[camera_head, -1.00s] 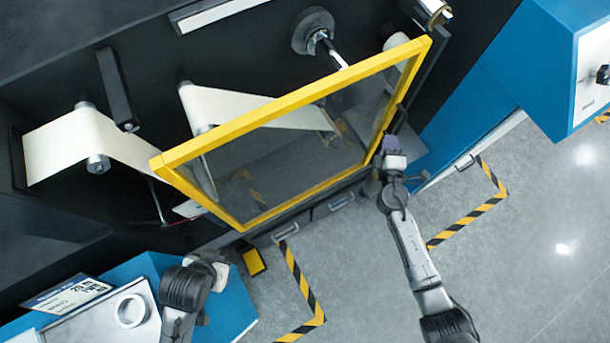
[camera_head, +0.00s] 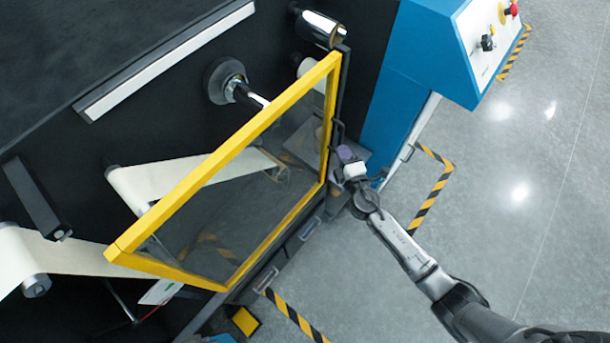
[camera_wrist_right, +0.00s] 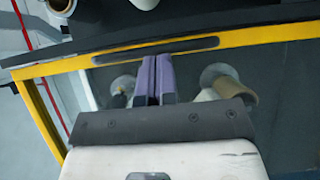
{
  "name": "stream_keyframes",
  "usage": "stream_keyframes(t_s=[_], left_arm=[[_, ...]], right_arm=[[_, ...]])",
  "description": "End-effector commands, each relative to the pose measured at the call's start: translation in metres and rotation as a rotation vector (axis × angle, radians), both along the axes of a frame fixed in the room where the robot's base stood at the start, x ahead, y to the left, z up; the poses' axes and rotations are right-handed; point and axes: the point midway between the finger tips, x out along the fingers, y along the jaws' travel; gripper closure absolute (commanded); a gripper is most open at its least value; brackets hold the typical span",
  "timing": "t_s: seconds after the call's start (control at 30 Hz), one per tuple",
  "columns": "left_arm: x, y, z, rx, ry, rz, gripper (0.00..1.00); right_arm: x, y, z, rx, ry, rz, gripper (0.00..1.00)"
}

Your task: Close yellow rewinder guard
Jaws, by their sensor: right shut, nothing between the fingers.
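The yellow rewinder guard (camera_head: 228,155) is a yellow frame around a see-through panel, in the middle of the head view. It stands tilted out from the dark machine face, with rollers visible behind it. In the right wrist view the guard's yellow bar (camera_wrist_right: 258,36) crosses the picture and carries a dark handle (camera_wrist_right: 190,46). My right gripper (camera_head: 345,155) is beside the guard's right edge in the head view. Its purple fingers (camera_wrist_right: 153,72) are shut and empty, with their tips close to the handle; I cannot tell if they touch. My left gripper is out of view.
Rollers with cream web (camera_head: 150,183) sit behind and left of the guard. A blue control cabinet (camera_head: 428,55) with a red button stands at the upper right. Striped floor tape (camera_head: 432,200) marks the grey floor, which is clear at the right.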

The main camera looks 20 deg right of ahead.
Motion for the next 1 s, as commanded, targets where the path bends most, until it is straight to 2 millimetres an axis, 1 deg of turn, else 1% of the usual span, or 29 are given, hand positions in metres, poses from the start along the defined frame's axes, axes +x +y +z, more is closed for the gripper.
stream_keyframes(t_s=[0.03,0.3,0.5,0.7,1.0], left_arm=[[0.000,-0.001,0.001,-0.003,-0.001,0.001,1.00],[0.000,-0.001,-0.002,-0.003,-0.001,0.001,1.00],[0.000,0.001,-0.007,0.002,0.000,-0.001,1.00],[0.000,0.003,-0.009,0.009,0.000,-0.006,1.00],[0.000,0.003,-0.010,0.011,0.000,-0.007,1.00]], right_arm=[[-0.010,0.001,-0.001,0.001,0.003,0.001,1.00],[-0.060,0.007,-0.002,0.003,0.003,0.002,1.00],[-0.089,0.010,-0.002,0.003,0.003,0.004,1.00],[-0.103,0.011,-0.001,0.003,0.002,0.004,1.00],[-0.107,0.011,0.000,0.003,0.001,0.004,1.00]])
